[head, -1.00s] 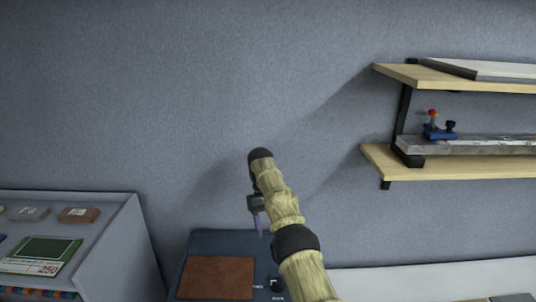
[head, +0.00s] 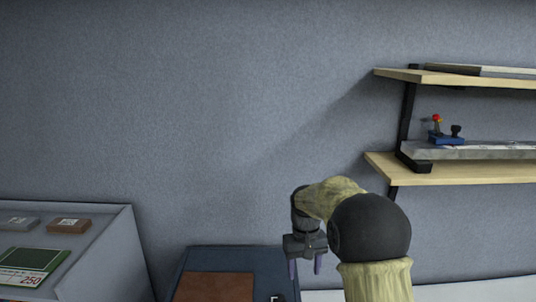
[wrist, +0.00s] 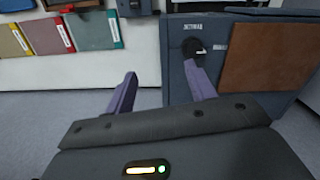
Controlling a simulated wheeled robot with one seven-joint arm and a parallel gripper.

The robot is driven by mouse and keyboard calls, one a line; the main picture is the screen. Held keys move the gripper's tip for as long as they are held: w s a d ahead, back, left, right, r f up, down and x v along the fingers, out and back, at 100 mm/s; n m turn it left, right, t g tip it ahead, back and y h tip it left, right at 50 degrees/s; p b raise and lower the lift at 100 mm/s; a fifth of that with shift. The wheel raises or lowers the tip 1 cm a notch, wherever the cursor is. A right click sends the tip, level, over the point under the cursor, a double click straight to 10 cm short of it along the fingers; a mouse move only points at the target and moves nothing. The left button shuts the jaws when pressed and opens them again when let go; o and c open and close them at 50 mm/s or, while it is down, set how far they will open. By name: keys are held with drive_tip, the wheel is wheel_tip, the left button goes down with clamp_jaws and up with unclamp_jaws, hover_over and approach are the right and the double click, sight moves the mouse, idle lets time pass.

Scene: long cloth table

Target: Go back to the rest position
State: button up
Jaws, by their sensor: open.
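My gripper (head: 304,266) hangs at the end of my bent arm, in front of the grey wall and over the right side of the dark blue box. In the wrist view my gripper (wrist: 160,90) shows two purple fingers spread apart with nothing between them. The right finger overlaps the area of a dark knob on the blue box in that view; I cannot tell whether they touch.
The dark blue box (head: 262,260) has a brown panel (head: 215,287). A grey display case (head: 100,250) stands at left. Wooden shelves (head: 450,170) stick out from the wall at right. Coloured binders (wrist: 60,35) show in the wrist view. The wall's middle is clear.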

drive_tip(key=s+d+f+t+b, duration=0.1)
drive_tip(key=s+f+b, duration=0.1)
drive_tip(key=s, duration=0.5)
drive_tip(key=s+d+f+m+t+b, duration=0.1)
drive_tip(key=s+f, duration=0.3)
drive_tip(key=s, duration=0.4)
drive_tip(key=s+d+f+m+t+b, duration=0.1)
drive_tip(key=s+d+f+b, duration=0.2)
drive_tip(key=s, duration=0.5)
drive_tip(key=shift+d+f, duration=0.25)
drive_tip(key=shift+f, duration=0.2)
